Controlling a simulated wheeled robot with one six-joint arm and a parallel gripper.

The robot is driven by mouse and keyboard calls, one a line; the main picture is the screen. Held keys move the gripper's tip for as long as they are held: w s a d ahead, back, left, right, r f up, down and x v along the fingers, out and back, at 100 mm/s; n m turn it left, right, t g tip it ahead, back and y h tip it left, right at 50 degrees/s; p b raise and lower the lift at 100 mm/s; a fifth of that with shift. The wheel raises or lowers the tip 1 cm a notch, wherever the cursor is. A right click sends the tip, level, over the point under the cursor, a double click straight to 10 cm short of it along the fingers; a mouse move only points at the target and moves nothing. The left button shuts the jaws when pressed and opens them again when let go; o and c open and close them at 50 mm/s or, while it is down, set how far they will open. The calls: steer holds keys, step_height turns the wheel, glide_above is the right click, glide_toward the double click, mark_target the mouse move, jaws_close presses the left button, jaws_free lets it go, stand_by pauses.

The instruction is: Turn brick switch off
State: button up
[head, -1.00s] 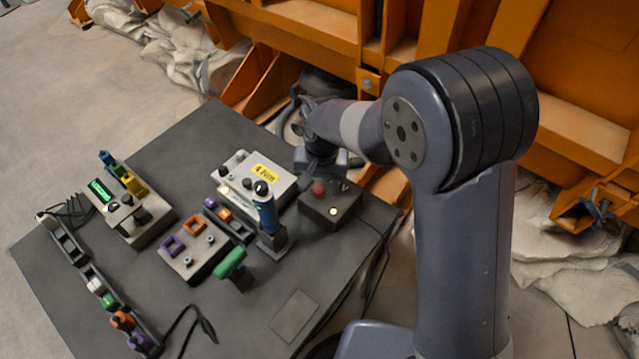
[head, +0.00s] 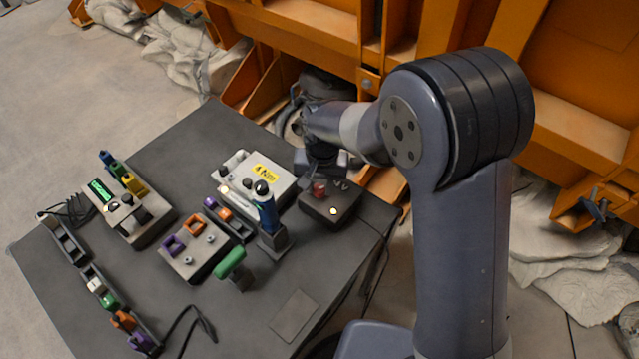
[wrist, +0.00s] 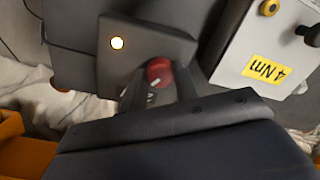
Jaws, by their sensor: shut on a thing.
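The brick-red switch knob (head: 319,189) stands on top of a small dark box (head: 345,204) at the right corner of the table. In the wrist view the knob (wrist: 158,71) shows between the fingertips, with a pale mark on it. My gripper (wrist: 160,80) is shut on the knob, one finger on each side. In the head view my gripper (head: 318,177) comes down over the box from behind, and its fingers are small and partly hidden. A round light on the box (wrist: 117,43) is lit, pale with an orange rim.
A white box with a yellow "4 Nm" label (head: 265,172) stands just left of the dark box. A blue-handled tool (head: 268,215) and a green handle (head: 230,262) stand nearer the front. Orange steel framing (head: 290,40) rises behind the table.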

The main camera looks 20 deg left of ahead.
mark_target(320, 187)
steer(key=shift+n, duration=0.3)
steer(key=n, duration=0.5)
steer(key=shift+n+b, duration=0.3)
steer(key=shift+b, duration=0.05)
steer(key=n, duration=0.5)
steer(key=shift+n, duration=0.3)
steer(key=o, duration=1)
steer(key=shift+c, duration=0.2)
step_height(320, 187, up, 11)
steer(key=shift+w, duration=0.3)
steer(key=shift+f, duration=0.2)
